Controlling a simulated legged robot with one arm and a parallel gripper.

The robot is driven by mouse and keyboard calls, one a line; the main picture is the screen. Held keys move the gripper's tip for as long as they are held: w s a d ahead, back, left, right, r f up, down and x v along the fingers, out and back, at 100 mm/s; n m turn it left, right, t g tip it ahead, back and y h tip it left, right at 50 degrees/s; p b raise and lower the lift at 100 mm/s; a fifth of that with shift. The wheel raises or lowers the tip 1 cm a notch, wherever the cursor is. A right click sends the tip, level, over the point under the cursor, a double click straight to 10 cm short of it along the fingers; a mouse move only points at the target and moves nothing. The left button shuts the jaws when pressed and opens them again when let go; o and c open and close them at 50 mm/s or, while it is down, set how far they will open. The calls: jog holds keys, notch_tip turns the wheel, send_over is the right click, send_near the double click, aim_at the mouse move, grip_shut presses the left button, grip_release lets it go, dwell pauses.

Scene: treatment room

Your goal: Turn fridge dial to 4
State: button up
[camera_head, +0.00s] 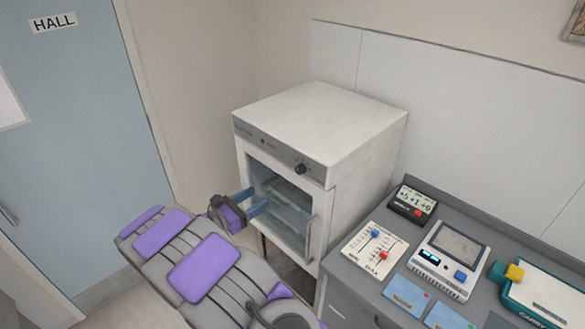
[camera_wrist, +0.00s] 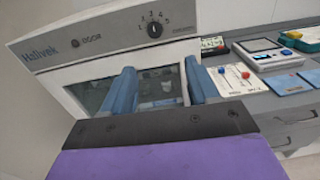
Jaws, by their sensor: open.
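The fridge (camera_head: 320,125) is a white box-shaped unit with a glass door and a grey control strip. Its black dial (camera_head: 300,168) sits at the right of that strip. In the wrist view the dial (camera_wrist: 154,30) has numbers printed around it, from 1 on the left to 5 on the right. I cannot clearly tell which number it points to. My gripper (camera_head: 262,201) is open and empty, with two blue fingers in front of the glass door, below and left of the dial. In the wrist view the fingers (camera_wrist: 161,78) reach toward the door, apart from the dial.
The fridge door handle (camera_head: 309,238) stands out at the door's right edge. A grey counter (camera_head: 345,300) on the right holds a slider panel (camera_head: 360,258), a small display (camera_head: 412,200) and a screen device (camera_head: 447,260). A blue door (camera_head: 75,150) is at left.

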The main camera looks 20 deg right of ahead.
jog(key=b, duration=0.1)
send_near(298, 170)
jog(key=shift+n+t, duration=0.3)
jog(key=x, duration=0.8)
jog(key=shift+d+f, duration=0.2)
jog(key=shift+f, duration=0.05)
jog(key=shift+c, duration=0.2)
jog(key=c, duration=1)
jog(key=shift+r, duration=0.1)
